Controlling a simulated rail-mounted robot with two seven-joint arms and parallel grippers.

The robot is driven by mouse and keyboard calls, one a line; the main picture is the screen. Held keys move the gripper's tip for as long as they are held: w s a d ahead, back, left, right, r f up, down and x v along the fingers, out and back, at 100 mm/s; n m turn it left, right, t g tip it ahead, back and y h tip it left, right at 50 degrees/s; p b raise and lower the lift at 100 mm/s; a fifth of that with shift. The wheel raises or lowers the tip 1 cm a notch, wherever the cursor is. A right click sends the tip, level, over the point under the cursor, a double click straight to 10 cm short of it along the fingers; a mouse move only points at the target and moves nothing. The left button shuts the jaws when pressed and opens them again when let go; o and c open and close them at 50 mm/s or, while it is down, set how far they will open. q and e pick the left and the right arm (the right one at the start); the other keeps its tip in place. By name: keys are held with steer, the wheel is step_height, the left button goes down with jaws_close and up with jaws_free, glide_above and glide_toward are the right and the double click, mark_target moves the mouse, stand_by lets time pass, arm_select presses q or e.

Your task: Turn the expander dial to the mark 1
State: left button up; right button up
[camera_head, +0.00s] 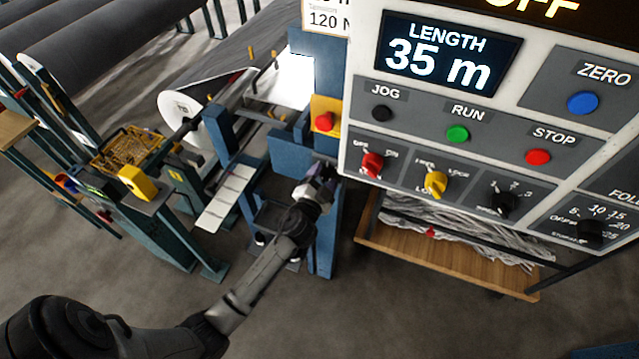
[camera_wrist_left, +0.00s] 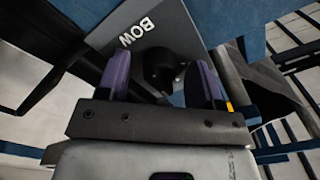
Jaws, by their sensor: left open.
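A grey plate lettered BOW (camera_wrist_left: 185,22) shows in the left wrist view, with a dark round knob (camera_wrist_left: 163,70) on it. I take this knob for the expander dial; its pointer and marks cannot be made out. My left gripper (camera_wrist_left: 160,64) is open, its two purple fingers on either side of the knob in the picture. Whether they touch it I cannot tell. In the head view my left gripper (camera_head: 325,174) is at the blue machine post, below the control panel's left edge, and the knob is hidden there. My right gripper is not in view.
The control panel (camera_head: 440,115) fills the upper right, with buttons, a red switch (camera_head: 372,164), a yellow switch (camera_head: 436,184) and black dials. A red stop button (camera_head: 324,122) is above my left gripper. A wooden shelf (camera_head: 450,262) stands to the right. Large grey rolls (camera_head: 110,50) lie behind.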

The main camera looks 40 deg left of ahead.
arm_select(q)
steer(key=v, duration=1.3)
steer(key=shift+s, duration=0.4)
steer(key=shift+d, duration=0.1)
steer(key=s+a+f+n+g+y, duration=0.1)
steer(key=s+a+f+n+g, duration=0.1)
steer(key=s+f+n+g, duration=0.35)
steer(key=s+d+f+m+g+h, duration=0.25)
steer(key=s+d+g+h, duration=0.65)
steer(key=s, duration=0.6)
step_height(320, 180, up, 29)
steer(key=d+t+y+p, duration=0.1)
steer(key=p, duration=2.7)
steer(key=shift+y+p, duration=0.3)
